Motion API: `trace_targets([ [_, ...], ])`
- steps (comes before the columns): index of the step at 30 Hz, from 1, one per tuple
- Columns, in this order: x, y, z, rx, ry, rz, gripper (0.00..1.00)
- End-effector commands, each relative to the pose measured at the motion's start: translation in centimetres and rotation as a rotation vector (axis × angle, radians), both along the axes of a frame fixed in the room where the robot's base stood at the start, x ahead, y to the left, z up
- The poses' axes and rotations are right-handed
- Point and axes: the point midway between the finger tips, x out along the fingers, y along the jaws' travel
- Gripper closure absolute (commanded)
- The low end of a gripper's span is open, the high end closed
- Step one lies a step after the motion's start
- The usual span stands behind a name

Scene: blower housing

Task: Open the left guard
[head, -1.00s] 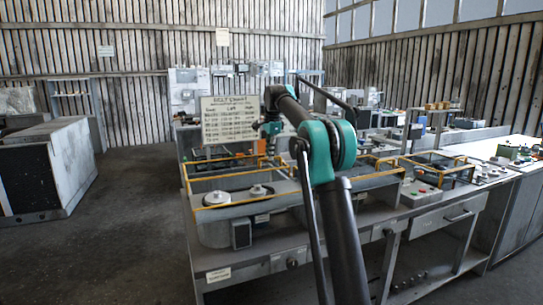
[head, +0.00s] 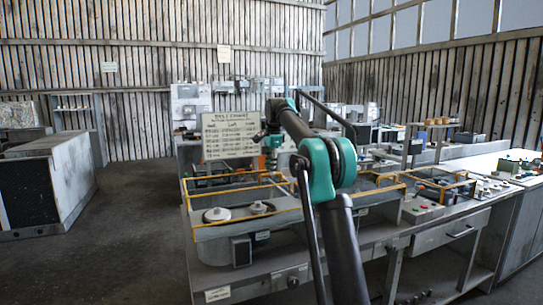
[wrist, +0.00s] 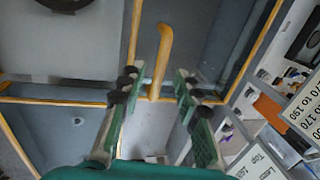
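The left guard (head: 240,218) is a yellow-edged frame on the bench, lying level over two pale round pulleys (head: 217,214). It looks closed. In the wrist view its yellow rails (wrist: 60,101) cross the picture, and a yellow bar-like handle (wrist: 164,48) rises from a rail. My gripper (wrist: 157,88) is open. Its two green fingers with dark pads are on either side of the handle's lower end, with gaps visible and no clear contact. In the head view my gripper (head: 271,154) hangs above the guard's back right part.
A belt chart sign (head: 230,135) stands behind the guard, close to my gripper; its edge also shows in the wrist view (wrist: 296,115). A second yellow-edged guard (head: 440,185) and buttons lie to the right.

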Motion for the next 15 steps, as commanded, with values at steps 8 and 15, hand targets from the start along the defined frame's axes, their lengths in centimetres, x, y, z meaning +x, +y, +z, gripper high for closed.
trace_targets([
  [8, -0.9, -0.3, 5.1, 0.0, 0.0, 0.0, 0.68],
  [15, -1.5, -0.5, 8.5, 0.0, 0.0, 0.0, 0.68],
])
